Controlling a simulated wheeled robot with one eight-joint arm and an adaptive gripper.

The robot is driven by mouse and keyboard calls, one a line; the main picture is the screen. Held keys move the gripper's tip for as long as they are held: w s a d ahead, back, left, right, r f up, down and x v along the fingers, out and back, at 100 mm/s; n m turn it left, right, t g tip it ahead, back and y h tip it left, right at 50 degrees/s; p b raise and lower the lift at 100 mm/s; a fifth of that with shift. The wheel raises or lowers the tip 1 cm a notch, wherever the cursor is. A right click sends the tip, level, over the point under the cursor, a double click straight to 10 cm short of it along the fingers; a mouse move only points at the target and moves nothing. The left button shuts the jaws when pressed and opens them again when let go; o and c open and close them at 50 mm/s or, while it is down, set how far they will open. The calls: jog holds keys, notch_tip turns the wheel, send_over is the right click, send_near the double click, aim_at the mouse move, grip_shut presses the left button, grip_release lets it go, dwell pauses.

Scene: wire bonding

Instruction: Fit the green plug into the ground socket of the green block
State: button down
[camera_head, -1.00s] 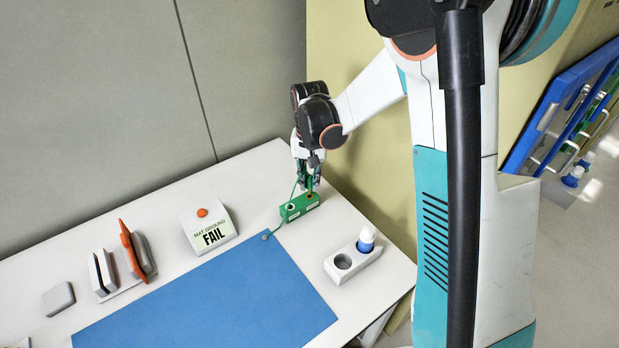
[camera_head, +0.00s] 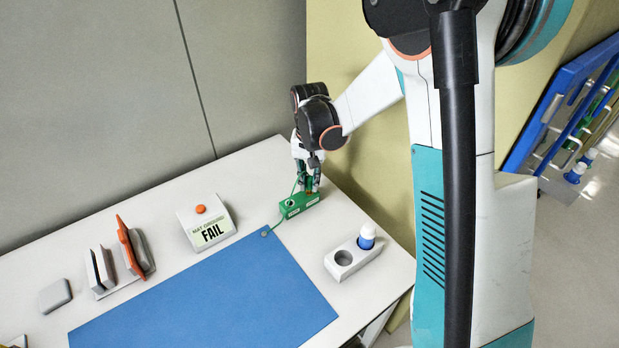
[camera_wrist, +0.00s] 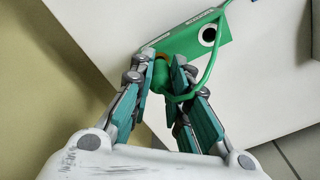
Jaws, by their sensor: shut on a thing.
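The green block (camera_head: 297,206) stands on the white table beyond the corner of the blue mat. In the wrist view the block (camera_wrist: 224,33) shows a white-ringed black socket (camera_wrist: 208,36) and, nearer my gripper, a brownish ring (camera_wrist: 161,56). My gripper (camera_head: 311,184) is over the block's right end, shut on the green plug (camera_wrist: 161,76). The plug's front end is at the brownish ring; I cannot tell how deep it sits. A green cord (camera_wrist: 215,62) loops from the plug past the white-ringed socket. The fingers (camera_wrist: 166,78) partly hide the plug.
The cord's other end meets the blue mat (camera_head: 215,300) at its corner. A tester (camera_head: 207,222) reading FAIL stands left of the block. A yellowish wall is close behind my gripper.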

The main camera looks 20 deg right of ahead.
aim_at(310, 177)
jog(key=shift+f+b, duration=0.65)
jog(key=shift+f, duration=0.25)
jog(key=c, duration=1.4)
grip_release()
jog(key=shift+c, duration=0.2)
notch_tip(310, 177, up, 12)
jog(key=s+r+n+t, duration=0.2)
jog(key=s+r+t, duration=0.1)
jog(key=s, duration=0.8)
jog(key=s+r+n+t, duration=0.3)
jog(key=s+t, duration=0.1)
jog(key=s, duration=0.8)
jog(key=shift+r, duration=0.2)
